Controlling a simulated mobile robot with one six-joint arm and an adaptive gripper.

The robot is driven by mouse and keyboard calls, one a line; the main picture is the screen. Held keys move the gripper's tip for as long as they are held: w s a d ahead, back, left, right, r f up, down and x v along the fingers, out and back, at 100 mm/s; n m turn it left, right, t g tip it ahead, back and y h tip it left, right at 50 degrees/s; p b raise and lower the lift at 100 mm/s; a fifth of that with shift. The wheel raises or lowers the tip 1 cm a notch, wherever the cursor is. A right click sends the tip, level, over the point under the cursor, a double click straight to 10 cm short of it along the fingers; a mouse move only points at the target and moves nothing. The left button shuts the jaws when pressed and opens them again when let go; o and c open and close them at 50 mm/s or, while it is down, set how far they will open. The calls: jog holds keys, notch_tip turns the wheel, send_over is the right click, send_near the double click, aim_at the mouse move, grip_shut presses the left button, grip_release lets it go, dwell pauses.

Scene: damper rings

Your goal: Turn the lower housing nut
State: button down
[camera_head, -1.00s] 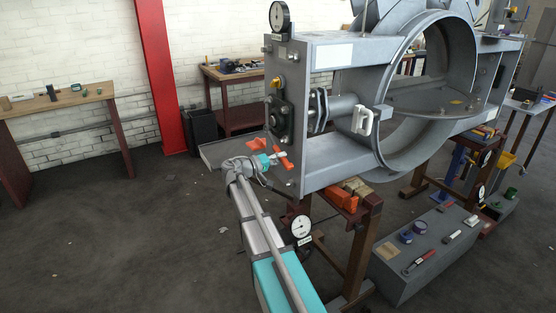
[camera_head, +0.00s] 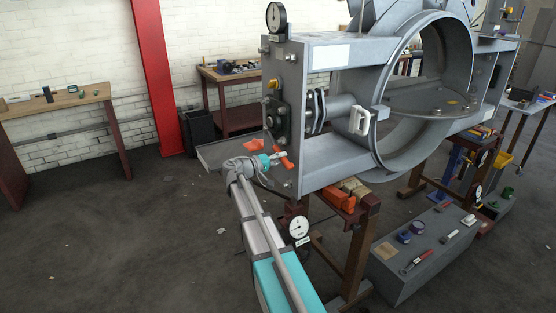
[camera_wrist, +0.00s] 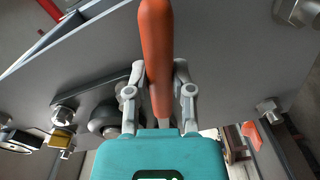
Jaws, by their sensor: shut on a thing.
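My gripper (camera_wrist: 158,88) is shut on an orange handle (camera_wrist: 156,40), with one finger on each side of it. The black bearing housing (camera_head: 276,117) is on that plate above the gripper. I cannot tell which nut is the lower housing nut, or whether the tool touches it.
A dial gauge (camera_head: 298,228) hangs below the plate and another dial gauge (camera_head: 277,17) sits on top. Bolt heads (camera_wrist: 268,109) stand out from the plate near the gripper. A grey chest (camera_head: 400,270) with tools is at right.

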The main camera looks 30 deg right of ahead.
jog(key=shift+c, duration=2)
grip_release()
jog(key=c, duration=0.4)
